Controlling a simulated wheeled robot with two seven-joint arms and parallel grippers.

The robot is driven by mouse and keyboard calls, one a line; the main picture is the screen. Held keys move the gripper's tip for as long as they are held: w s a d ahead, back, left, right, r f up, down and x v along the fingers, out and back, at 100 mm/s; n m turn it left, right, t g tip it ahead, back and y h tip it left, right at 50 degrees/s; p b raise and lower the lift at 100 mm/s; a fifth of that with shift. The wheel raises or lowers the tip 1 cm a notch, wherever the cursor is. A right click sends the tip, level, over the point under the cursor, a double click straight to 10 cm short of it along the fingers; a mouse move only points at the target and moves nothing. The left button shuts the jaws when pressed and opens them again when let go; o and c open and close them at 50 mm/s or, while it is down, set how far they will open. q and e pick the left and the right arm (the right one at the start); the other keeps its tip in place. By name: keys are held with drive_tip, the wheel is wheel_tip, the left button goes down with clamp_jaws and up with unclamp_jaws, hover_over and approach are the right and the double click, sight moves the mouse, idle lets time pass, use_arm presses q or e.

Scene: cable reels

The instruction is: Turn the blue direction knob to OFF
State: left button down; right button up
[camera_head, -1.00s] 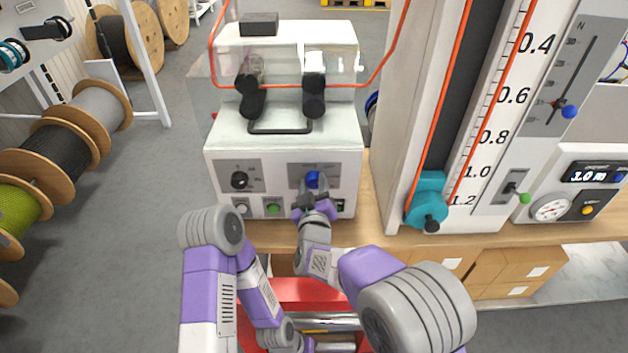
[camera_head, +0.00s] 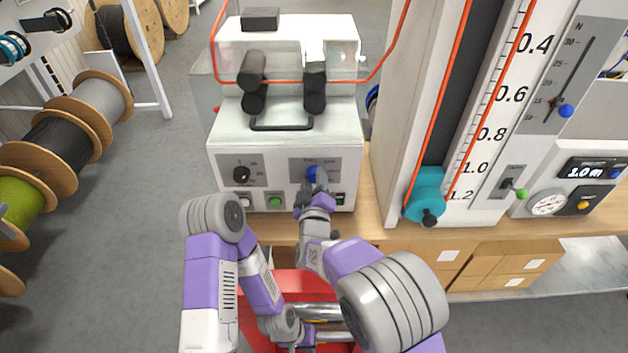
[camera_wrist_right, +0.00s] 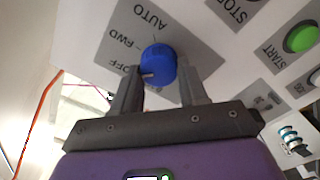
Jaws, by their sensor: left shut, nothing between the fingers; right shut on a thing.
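The blue direction knob (camera_head: 312,174) is on the grey plate at the right of the white machine's front. In the right wrist view the knob (camera_wrist_right: 158,62) sits beside the labels AUTO, FWD and OFF. Its white mark is on the left side, facing close to the OFF label (camera_wrist_right: 131,68). My right gripper (camera_wrist_right: 160,80) is shut on the knob, one finger on each side. In the head view the right gripper (camera_head: 314,184) partly covers the knob. My left gripper (camera_head: 310,336) is low near the bottom edge, shut and empty, its fingertips hard to make out.
A black knob (camera_head: 241,174) is left of the blue one. A green button (camera_head: 275,201) sits below, close to my right gripper. A tall scale column with a teal part (camera_head: 426,195) stands right. Cable reels (camera_head: 60,145) stand at the left.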

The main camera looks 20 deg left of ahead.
drive_tip(key=o, duration=1.1)
drive_tip(key=shift+c, duration=0.2)
drive_tip(key=shift+s, duration=0.1)
drive_tip(key=v, duration=0.7)
drive_tip(key=shift+s+p, duration=0.2)
drive_tip(key=shift+p, duration=0.15)
drive_tip(key=shift+d, duration=0.1)
